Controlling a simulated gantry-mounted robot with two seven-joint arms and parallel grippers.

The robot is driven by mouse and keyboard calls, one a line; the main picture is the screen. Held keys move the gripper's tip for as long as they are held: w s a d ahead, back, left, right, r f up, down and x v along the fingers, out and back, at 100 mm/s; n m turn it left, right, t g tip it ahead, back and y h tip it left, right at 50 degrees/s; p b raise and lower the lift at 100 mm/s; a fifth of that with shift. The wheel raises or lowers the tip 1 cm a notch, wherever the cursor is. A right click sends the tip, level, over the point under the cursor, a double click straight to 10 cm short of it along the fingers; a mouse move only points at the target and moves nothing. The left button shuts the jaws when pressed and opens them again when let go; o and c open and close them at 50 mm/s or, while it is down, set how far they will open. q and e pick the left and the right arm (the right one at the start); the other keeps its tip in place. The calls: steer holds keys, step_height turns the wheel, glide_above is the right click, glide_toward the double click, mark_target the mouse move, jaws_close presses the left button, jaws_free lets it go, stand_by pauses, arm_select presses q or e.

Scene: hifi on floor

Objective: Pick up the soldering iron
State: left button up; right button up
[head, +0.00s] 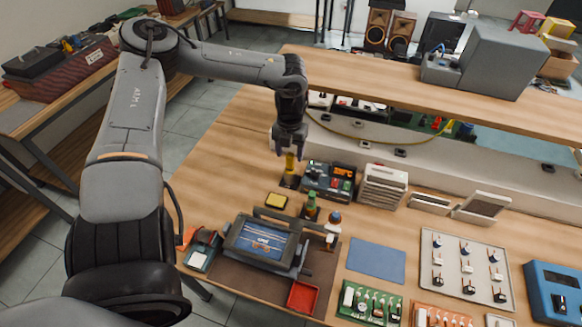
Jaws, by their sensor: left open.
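A yellow upright handle, which looks like the soldering iron (290,163), stands in a small dark holder (289,181) at the left of the workbench. My left gripper (289,151) hangs from above, pointing down, with its open fingers at the top of the yellow handle. The fingers appear to be on either side of it; I cannot tell whether they touch it. The lower end of the iron is hidden in the holder. A soldering station (327,181) with a green display stands just right of the holder. My right gripper is not in view.
A beige box (382,186) stands right of the station. A raised shelf (400,82) runs behind. Bare wood lies left of the holder.

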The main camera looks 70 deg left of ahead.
mark_target(290, 162)
arm_select(q)
step_height(290, 162, down, 6)
steer(key=shift+r+b, duration=0.15)
steer(key=shift+b, duration=0.55)
steer(key=c, duration=1)
steer(key=shift+r, duration=0.2)
